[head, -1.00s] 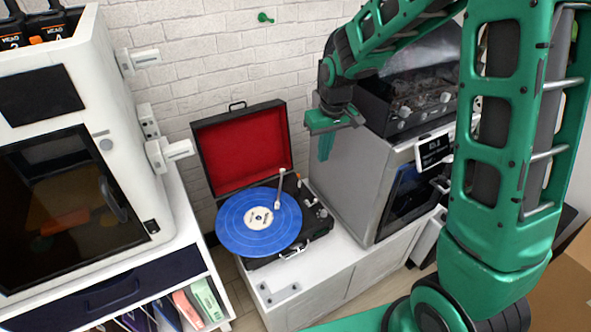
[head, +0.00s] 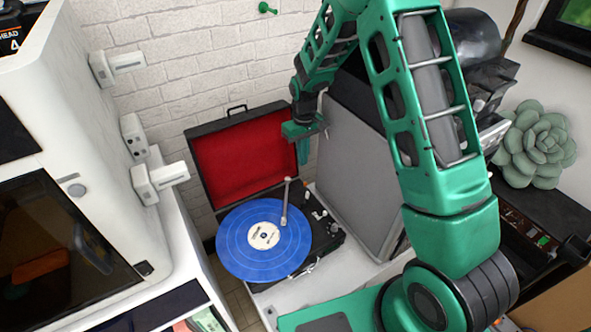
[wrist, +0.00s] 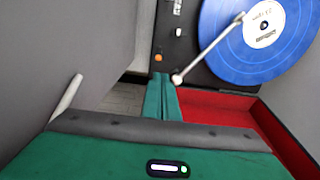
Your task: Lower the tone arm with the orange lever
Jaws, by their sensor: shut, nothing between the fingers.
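The record player (head: 324,232) stands with its red-lined lid (head: 243,157) open and a blue record (head: 236,238) on it. The tone arm (head: 285,203) reaches over the record; in the wrist view the tone arm (wrist: 208,48) runs from its pivot to the record's label side. I cannot tell whether its tip touches. A small orange part (wrist: 158,57), possibly the lever, shows on the deck just beyond my fingertips. My gripper (head: 303,152) is shut and empty, above the player's back right corner; its fingers (wrist: 162,90) are beside the tone arm's pivot.
A grey boxy machine (head: 352,175) stands close to the player's right. A white cabinet (head: 110,140) with wall-side brackets is at left. A green succulent (head: 535,145) is at far right. The white tabletop (head: 330,285) in front of the player is clear.

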